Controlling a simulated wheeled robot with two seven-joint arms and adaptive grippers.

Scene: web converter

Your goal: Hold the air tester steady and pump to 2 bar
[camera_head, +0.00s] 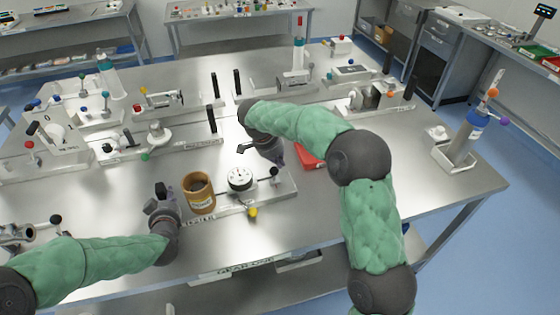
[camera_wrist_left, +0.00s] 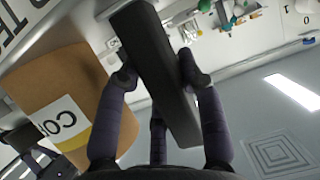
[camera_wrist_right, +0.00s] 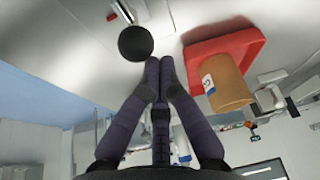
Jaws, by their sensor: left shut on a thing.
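The air tester is a long white base (camera_head: 272,188) with a round white dial gauge (camera_head: 239,178), a yellow knob (camera_head: 253,211) at its front and a black ball knob (camera_head: 274,171) near its right end. A brown cylinder (camera_head: 199,194) with a label stands at its left part. My left gripper (camera_head: 160,194) is shut on a black bar-shaped handle (camera_wrist_left: 150,65), beside the brown cylinder. My right gripper (camera_wrist_right: 160,72) has its fingers together and empty, just short of a black ball knob (camera_wrist_right: 136,43). The gauge reading is too small to tell.
A red tray (camera_head: 310,155) lies right of the tester, partly behind my right arm. In the right wrist view, an orange cylinder (camera_wrist_right: 226,84) is at this tray. Several other fixtures stand behind on the steel table, whose right front part (camera_head: 440,200) is clear.

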